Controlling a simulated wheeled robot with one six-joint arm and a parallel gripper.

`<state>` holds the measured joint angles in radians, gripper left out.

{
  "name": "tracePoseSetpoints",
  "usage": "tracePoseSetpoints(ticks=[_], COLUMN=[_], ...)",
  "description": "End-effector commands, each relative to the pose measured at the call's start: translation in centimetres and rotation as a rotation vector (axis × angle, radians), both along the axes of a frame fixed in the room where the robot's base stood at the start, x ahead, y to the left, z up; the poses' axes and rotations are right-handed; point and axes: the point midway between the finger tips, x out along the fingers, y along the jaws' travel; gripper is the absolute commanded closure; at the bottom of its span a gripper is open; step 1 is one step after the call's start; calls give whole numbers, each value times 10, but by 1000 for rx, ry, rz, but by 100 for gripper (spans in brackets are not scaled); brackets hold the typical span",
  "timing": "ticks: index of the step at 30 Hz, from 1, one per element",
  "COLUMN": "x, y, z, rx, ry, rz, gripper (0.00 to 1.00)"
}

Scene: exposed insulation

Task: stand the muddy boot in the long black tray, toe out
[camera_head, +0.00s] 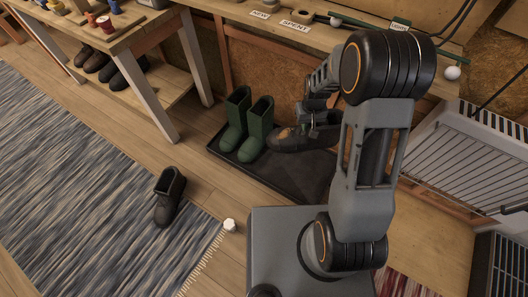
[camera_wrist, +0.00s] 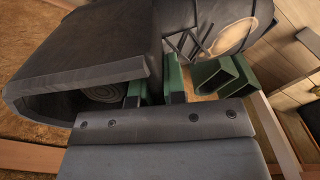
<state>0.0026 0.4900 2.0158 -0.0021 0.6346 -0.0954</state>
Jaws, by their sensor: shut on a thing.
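The muddy boot (camera_head: 288,142) is dark with a tan mud patch, which also shows on it in the wrist view (camera_wrist: 235,35). My gripper (camera_head: 318,122) is shut on the boot, and its fingers meet the boot wall in the wrist view (camera_wrist: 155,88). In the head view the boot is over the long black tray (camera_head: 262,175), right of the green boots, with its patched end to the left. I cannot tell whether it touches the tray. My arm hides part of the boot and the tray's right end.
Two green boots (camera_head: 246,125) stand in the tray's left part; they also show in the wrist view (camera_wrist: 220,75). Another dark boot (camera_head: 167,197) stands on the striped rug (camera_head: 80,180). A white lump (camera_head: 230,225) lies nearby. A workbench (camera_head: 130,35) is left; a white radiator (camera_head: 465,150) is right.

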Motion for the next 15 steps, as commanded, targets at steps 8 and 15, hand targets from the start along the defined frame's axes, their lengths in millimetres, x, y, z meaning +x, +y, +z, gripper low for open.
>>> tracePoseSetpoints(ticks=[8,15], x=[-13,-38], y=[10,17], z=[-93,-162], rx=[-1,0], ry=[11,9], rz=[354,643], gripper=[100,100])
